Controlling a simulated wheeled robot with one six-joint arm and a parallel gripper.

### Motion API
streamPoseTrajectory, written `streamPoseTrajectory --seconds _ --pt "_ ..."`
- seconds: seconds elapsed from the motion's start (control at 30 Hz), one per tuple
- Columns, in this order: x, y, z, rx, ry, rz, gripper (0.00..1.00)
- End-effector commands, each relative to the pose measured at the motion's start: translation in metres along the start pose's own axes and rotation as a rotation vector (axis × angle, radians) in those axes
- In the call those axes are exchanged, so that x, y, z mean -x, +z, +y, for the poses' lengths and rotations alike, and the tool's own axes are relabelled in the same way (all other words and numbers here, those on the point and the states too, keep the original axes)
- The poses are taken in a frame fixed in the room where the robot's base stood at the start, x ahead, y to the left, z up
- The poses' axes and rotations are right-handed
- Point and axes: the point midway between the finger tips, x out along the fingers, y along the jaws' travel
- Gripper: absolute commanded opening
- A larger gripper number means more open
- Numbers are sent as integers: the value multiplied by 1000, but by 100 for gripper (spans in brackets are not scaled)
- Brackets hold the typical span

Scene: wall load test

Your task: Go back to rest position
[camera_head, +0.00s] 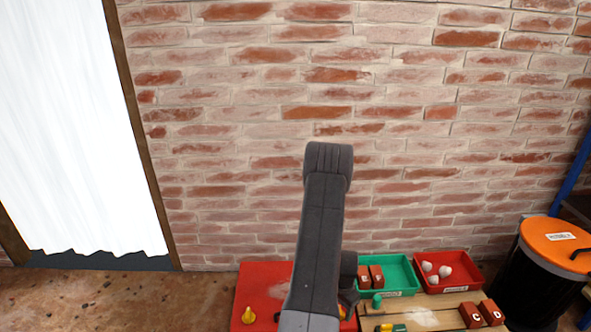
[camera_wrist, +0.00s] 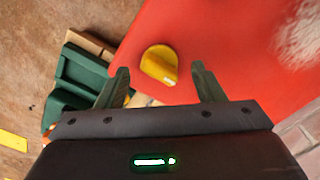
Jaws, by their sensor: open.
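My gripper (camera_wrist: 162,82) is open in the wrist view, its two dark fingers spread apart with nothing held between them. A yellow knob-like piece (camera_wrist: 160,63) shows beyond and between the fingertips, against a red surface (camera_wrist: 220,30); the distance to it is hard to tell. In the head view my arm rises in front of the brick wall and bends over at the top. My fingertips are not clearly visible there. The red surface (camera_head: 262,280) shows at the lower middle, partly behind my arm, with a yellow piece (camera_head: 248,316) on it.
A green tray (camera_head: 401,271) holds reddish blocks; a red tray (camera_head: 458,286) holds pale balls. Lettered blocks (camera_head: 480,314) sit on a wooden board (camera_head: 441,303). A black bin with an orange lid (camera_head: 553,238) stands at right. Open floor (camera_head: 110,300) lies at left, below a white curtain (camera_head: 75,130).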

Motion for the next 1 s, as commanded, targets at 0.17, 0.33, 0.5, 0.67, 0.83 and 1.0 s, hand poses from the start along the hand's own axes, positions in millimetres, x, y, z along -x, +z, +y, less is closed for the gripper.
streamPoseTrajectory --seconds 0.17,0.33,0.5,0.67,0.83,1.0 --pt "1 0 0 145 0 -1 62" --pt "1 0 0 284 0 -1 62" --pt "1 0 0 424 1 -1 62" --pt "1 1 0 555 1 -2 62" --pt "2 0 0 692 0 -1 62" --pt "1 0 0 803 0 0 62"
